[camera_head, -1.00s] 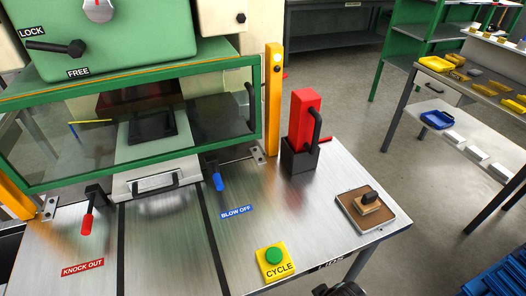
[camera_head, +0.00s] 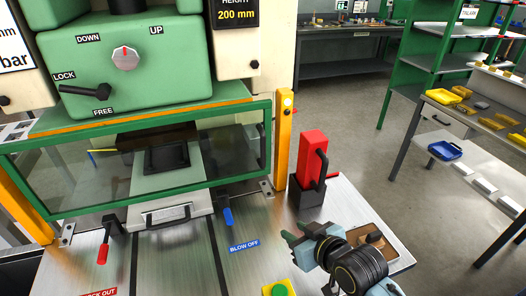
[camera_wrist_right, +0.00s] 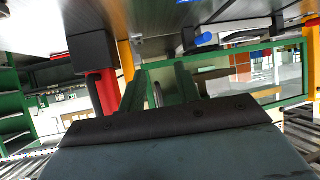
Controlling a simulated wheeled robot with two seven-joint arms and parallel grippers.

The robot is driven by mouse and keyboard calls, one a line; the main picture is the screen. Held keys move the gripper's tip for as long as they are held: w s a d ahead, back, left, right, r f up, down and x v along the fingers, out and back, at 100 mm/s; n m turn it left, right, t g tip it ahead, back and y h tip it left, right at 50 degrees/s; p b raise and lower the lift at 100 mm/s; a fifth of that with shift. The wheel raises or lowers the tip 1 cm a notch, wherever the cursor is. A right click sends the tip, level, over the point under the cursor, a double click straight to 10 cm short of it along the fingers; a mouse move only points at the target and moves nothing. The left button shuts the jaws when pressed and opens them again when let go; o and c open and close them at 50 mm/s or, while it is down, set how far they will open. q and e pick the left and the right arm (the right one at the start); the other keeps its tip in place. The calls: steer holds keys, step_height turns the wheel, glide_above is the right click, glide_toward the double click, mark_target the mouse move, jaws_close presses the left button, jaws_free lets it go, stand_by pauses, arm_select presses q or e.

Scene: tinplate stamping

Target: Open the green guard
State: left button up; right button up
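The green guard (camera_head: 266,140) is a green frame with a clear panel. It stands down across the front of the press opening, between two yellow posts (camera_head: 284,140). It also shows in the right wrist view (camera_wrist_right: 225,54), where the scene looks upside down. My right gripper (camera_head: 300,233) is over the front right of the table, to the right of and nearer than the guard, and does not touch it. Its two fingers (camera_wrist_right: 160,90) stand apart with nothing between them. My left gripper is not in view.
A red block with a black handle (camera_head: 313,155) stands right of the guard. A blue blow-off lever (camera_head: 228,216) and a red knock-out lever (camera_head: 103,252) stick out below it. A handled drawer-like plate (camera_head: 170,215) lies under the guard. A stamp pad (camera_head: 392,247) is partly behind my right arm.

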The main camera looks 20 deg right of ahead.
mark_target(264, 146)
steer(key=w+d+r+t+y, duration=0.1)
steer(key=w+r+t, duration=0.5)
steer(key=w+r, duration=0.35)
steer(key=x, duration=1.3)
steer(key=shift+d+r, duration=0.1)
steer(key=shift+r, duration=0.15)
jaws_close()
